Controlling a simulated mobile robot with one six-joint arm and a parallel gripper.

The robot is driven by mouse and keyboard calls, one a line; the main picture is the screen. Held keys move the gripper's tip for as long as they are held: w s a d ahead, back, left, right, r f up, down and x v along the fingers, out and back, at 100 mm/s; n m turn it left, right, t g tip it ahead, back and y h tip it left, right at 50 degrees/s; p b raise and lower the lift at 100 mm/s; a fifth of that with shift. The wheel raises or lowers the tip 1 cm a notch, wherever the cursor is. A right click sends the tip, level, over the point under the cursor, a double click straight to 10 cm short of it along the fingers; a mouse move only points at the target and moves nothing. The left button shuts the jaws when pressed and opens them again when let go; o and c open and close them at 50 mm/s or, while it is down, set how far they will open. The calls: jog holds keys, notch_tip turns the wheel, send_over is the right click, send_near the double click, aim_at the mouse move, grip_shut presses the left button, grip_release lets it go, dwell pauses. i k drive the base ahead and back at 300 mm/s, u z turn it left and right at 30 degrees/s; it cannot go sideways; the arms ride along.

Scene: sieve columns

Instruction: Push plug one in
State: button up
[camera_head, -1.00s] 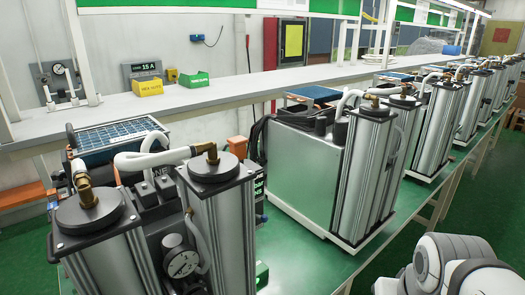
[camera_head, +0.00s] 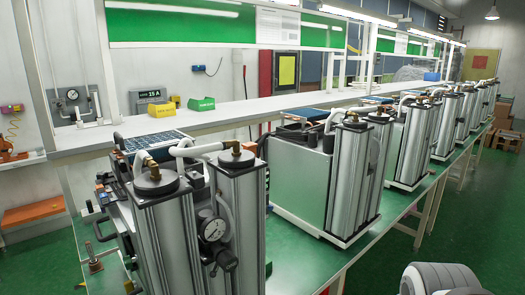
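I cannot pick out plug one in the head view. The nearest sieve column unit stands on the green bench at the left, with two silver columns (camera_head: 170,240) capped in black. White hoses (camera_head: 197,150) with brass elbows join at the caps. A round gauge (camera_head: 213,229) and a second dial (camera_head: 227,260) sit on its front. A small upright metal fitting (camera_head: 93,258) stands on the bench to its left. My gripper is out of the picture; only a white and grey part of my arm shows at the bottom right.
More column units (camera_head: 350,180) stand in a row along the green bench (camera_head: 300,262) toward the back right. Bare green bench lies between the first two units.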

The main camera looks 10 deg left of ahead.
aim_at(250, 146)
jog(key=u, duration=0.1)
jog(key=i, duration=0.9)
jog(key=z, duration=0.1)
